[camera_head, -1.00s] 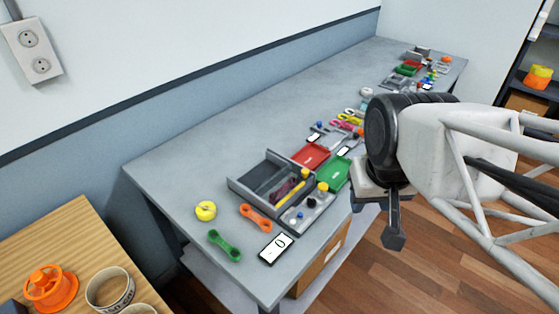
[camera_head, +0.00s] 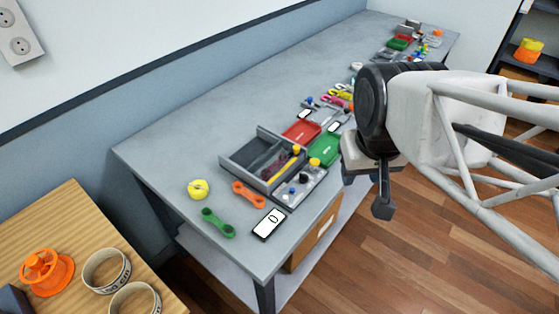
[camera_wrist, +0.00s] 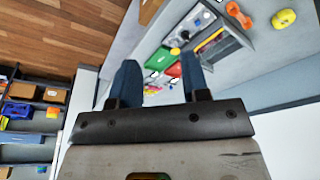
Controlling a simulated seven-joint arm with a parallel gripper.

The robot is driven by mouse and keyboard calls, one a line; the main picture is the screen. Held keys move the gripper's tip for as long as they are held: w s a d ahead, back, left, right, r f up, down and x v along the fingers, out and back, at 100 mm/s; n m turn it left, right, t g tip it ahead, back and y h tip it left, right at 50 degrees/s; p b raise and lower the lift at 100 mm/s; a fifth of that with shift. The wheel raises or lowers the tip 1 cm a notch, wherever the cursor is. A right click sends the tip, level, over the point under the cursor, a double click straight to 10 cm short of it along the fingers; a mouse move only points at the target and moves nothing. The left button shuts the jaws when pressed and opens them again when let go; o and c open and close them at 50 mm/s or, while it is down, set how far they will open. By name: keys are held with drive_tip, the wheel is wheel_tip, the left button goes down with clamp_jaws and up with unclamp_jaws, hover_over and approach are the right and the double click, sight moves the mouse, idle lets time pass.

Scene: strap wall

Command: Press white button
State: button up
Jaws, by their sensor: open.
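A small grey control panel (camera_head: 299,187) sits at the front edge of the grey table, beside a grey divided tray (camera_head: 262,153). It carries small knobs or buttons, including a black one, a blue one and a yellow one. A white button is too small to pick out for certain. The panel also shows at the top of the wrist view (camera_wrist: 203,18). My gripper (camera_head: 365,190) is to the right of the panel in the head view, off the table's front edge. In the wrist view its two blue fingers (camera_wrist: 161,82) are apart with nothing held between them.
A green tray (camera_head: 325,150) and red tray (camera_head: 301,132) lie behind the panel. A phone-like device (camera_head: 269,223), an orange wrench-shaped piece (camera_head: 249,194), a green one (camera_head: 217,222) and a yellow roll (camera_head: 198,189) lie near the front. The table's left rear is clear.

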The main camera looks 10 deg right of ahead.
clamp_jaws()
idle(1.5)
